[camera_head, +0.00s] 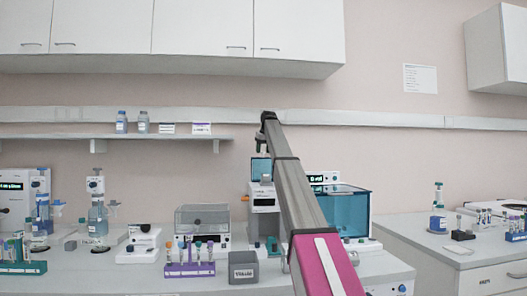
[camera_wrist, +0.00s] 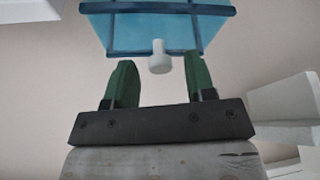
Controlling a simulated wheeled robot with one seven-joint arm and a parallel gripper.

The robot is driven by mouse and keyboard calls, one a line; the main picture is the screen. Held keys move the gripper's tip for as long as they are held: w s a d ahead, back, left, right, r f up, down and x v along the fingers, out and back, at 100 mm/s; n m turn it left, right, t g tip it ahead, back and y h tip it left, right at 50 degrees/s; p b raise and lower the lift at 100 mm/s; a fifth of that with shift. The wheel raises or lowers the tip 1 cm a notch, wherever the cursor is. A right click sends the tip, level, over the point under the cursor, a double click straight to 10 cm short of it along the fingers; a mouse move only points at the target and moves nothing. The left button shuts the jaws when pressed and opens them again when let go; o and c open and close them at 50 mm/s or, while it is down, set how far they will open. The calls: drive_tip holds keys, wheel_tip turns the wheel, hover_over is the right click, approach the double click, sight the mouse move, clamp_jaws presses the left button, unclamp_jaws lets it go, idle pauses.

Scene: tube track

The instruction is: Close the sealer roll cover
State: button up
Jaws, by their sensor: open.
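The sealer (camera_head: 264,198) is a white bench device with a small display, left of my arm. Its roll cover (camera_head: 260,168) is a translucent blue, dark-edged panel standing raised at the top of the device. In the wrist view the cover (camera_wrist: 158,28) fills the top of the picture, with a white knob (camera_wrist: 160,58) at its near edge. My gripper (camera_wrist: 159,70) is open, its two green fingers on either side of the knob with gaps to it. In the head view my gripper (camera_head: 261,148) is small and dark, just above the cover.
A blue transparent-sided box device (camera_head: 345,210) stands right of the sealer, behind my arm. A clear-lidded device (camera_head: 203,222), a purple tube rack (camera_head: 190,268) and a grey bin (camera_head: 243,267) stand to the left. A wall shelf (camera_head: 110,136) is at upper left.

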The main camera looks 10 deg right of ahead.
clamp_jaws()
drive_tip(key=shift+s, duration=0.15)
